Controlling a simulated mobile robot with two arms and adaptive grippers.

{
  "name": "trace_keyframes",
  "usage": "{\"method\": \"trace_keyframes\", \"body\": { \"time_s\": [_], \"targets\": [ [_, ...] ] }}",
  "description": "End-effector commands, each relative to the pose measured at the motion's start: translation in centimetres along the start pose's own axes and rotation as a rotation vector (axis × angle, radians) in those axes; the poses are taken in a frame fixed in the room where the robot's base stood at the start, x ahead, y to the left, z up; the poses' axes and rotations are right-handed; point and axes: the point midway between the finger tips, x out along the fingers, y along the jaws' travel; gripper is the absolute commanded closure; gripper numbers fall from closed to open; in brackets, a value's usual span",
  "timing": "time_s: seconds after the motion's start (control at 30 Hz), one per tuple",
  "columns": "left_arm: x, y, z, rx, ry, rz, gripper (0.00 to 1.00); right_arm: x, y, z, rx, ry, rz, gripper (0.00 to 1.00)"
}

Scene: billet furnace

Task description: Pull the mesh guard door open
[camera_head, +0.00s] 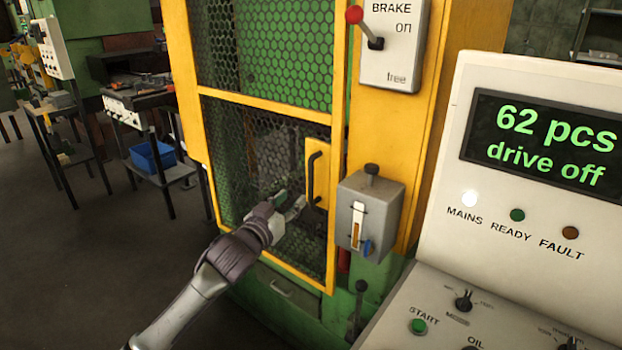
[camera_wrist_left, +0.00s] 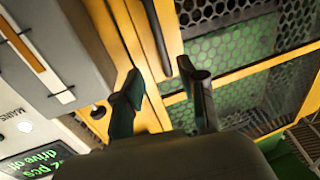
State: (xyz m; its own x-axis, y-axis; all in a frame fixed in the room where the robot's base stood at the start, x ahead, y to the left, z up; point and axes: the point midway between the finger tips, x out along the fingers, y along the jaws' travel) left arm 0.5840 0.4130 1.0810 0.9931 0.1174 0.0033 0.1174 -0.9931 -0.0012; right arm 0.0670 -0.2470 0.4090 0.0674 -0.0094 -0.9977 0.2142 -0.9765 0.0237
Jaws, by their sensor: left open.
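The mesh guard door (camera_head: 265,103) has a yellow frame with dark mesh and stands upright in front of the green machine. It looks shut against the yellow post. Its black bar handle (camera_head: 312,178) sits on a yellow plate (camera_head: 322,152) at the door's right side. My left gripper (camera_head: 292,204) is open, just left of and slightly below the handle, apparently not touching it. In the left wrist view my open left gripper (camera_wrist_left: 165,97) shows two fingers, with the dark handle bar (camera_wrist_left: 156,38) ahead between them. My right gripper is out of view.
A grey latch box (camera_head: 370,212) is on the post right of the door, below the brake switch plate (camera_head: 394,45). A control console (camera_head: 462,255) fills the right side. A bench with a blue bin (camera_head: 152,157) stands at left; the floor between is clear.

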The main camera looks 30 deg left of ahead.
Motion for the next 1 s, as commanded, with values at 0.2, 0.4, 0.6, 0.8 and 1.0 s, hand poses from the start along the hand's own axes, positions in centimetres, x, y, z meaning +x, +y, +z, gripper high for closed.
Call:
{"method": "trace_keyframes", "body": {
  "time_s": [0.2,0.4,0.6,0.8,1.0],
  "targets": [
    [4.8,-0.1,-0.3,0.000,0.002,-0.002,0.59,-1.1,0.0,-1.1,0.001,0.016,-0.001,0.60],
    [8.6,-0.1,-0.2,0.001,0.000,-0.002,0.59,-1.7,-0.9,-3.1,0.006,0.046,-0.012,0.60],
    [10.7,0.0,-0.1,0.001,0.000,-0.001,0.59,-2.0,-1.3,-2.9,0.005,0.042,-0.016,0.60],
    [11.3,0.0,0.0,0.002,0.000,-0.001,0.59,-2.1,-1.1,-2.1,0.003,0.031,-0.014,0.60],
    [11.3,0.0,0.1,0.002,-0.001,0.000,0.59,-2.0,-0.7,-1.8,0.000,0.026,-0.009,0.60]
  ]
}}
